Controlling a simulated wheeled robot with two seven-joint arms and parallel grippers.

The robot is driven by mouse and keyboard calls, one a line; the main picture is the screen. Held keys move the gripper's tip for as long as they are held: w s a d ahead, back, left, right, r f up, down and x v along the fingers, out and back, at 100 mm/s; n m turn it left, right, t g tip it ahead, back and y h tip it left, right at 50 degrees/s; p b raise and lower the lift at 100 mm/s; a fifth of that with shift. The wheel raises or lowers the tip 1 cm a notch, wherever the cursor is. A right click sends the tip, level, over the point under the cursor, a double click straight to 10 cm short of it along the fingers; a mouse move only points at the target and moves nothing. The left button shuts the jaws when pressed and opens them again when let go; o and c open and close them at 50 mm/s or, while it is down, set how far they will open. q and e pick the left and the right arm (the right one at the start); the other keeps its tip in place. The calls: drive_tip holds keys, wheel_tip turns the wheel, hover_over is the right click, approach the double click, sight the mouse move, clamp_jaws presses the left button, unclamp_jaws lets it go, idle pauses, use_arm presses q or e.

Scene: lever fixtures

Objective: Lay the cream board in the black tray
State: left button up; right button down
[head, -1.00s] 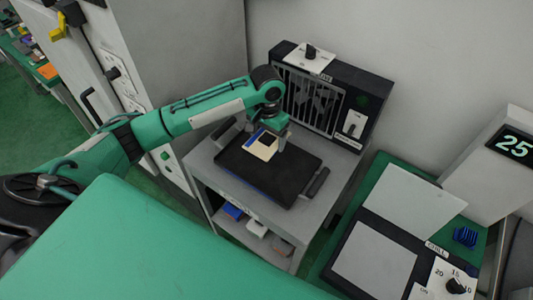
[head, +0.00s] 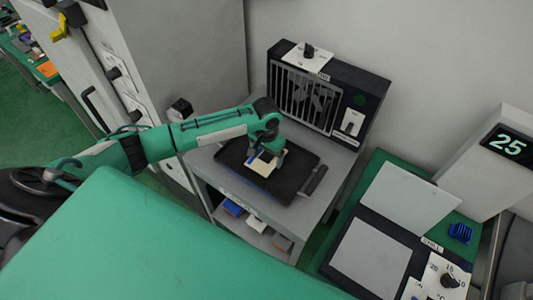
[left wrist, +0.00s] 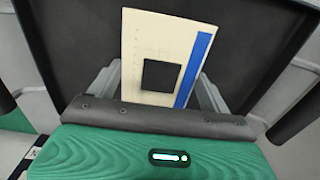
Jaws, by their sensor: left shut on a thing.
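The cream board (head: 262,164) has a blue strip along one edge and a dark square in its middle. It also shows in the left wrist view (left wrist: 150,38), between the two grey fingers. My left gripper (head: 268,158) is shut on the cream board, over the black tray. The black tray (head: 290,187) lies on a grey cart, with a handle at its right end. The board appears low over the tray's floor; I cannot tell whether it touches. The fingertips are partly hidden behind the board. My right gripper is not in view.
A black fan unit (head: 322,95) with a grille stands behind the tray. The grey cart (head: 318,215) has a lower shelf with small items. A hotplate-like device (head: 370,258) with an open lid stands at right. Much of the tray is bare.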

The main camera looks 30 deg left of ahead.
sight(266, 157)
use_arm(q)
drive_tip(key=o, duration=0.9)
drive_tip(key=shift+f, duration=0.1)
drive_tip(key=shift+o, duration=0.2)
wheel_tip(266, 157, up, 12)
drive_tip(key=b, duration=0.2)
